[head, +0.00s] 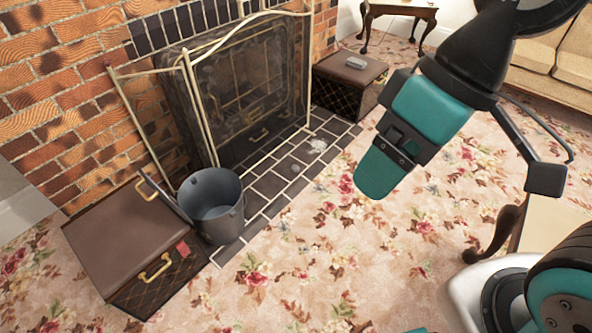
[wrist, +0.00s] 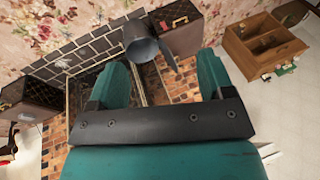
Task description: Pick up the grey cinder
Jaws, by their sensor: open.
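A small grey lump (head: 295,168), which looks like the grey cinder, lies on the dark hearth tiles in the head view, just below a pale ash patch (head: 317,146). It is too small to make out its shape. My gripper (head: 378,172) hangs in the air to the right of the hearth, apart from the lump. In the wrist view its two teal fingers (wrist: 160,80) are spread with nothing held between them.
A grey bucket (head: 212,205) stands at the hearth's near end beside a brown box (head: 110,230). Another brown box (head: 345,75) with a grey object (head: 355,62) on top is at the far end. A metal fire screen (head: 200,110) stands before the fireplace. The flowered carpet is open.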

